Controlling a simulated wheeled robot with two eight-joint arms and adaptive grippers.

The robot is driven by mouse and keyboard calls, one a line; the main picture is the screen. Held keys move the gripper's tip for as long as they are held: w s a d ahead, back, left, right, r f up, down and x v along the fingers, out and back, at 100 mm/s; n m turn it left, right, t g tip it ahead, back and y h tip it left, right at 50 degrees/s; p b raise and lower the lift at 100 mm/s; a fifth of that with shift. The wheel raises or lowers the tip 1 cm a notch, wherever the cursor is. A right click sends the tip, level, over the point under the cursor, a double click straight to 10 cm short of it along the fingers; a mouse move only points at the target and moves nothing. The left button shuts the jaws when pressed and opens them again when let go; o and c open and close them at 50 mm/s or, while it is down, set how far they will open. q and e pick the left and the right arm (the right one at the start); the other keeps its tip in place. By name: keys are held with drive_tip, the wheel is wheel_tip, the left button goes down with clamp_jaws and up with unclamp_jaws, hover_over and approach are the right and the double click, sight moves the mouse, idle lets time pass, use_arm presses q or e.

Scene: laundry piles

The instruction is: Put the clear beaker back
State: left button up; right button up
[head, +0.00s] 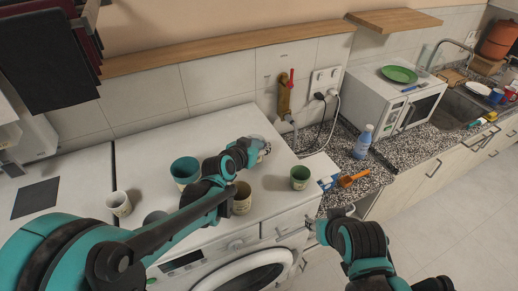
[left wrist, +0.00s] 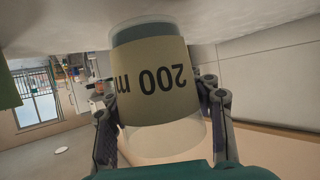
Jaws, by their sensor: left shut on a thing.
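The clear beaker (left wrist: 155,140) has a tan label reading 200 m, its print upside down in the left wrist view. It stands between the two fingers of my left gripper (left wrist: 160,115), which is shut on it. In the head view the left gripper (head: 260,149) is at the back of the white washing machine top, and the beaker is mostly hidden by it. I cannot tell whether the beaker touches the top. My right gripper (head: 318,230) is near the machine's front right corner; its fingers are too small to read.
On the white top stand a teal cup (head: 185,170), a white cup (head: 118,203), a tan cup (head: 242,200) and a green cup (head: 300,177), close to my left arm. A blue bottle (head: 362,142) and an orange-handled tool (head: 353,179) are on the speckled counter (head: 400,165).

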use_arm(q)
drive_tip(key=shift+f, duration=0.7)
drive_tip(key=shift+w+f, duration=0.1)
drive_tip(key=shift+f, duration=0.2)
drive_tip(key=shift+f, duration=0.1)
drive_tip(key=o, duration=1.3)
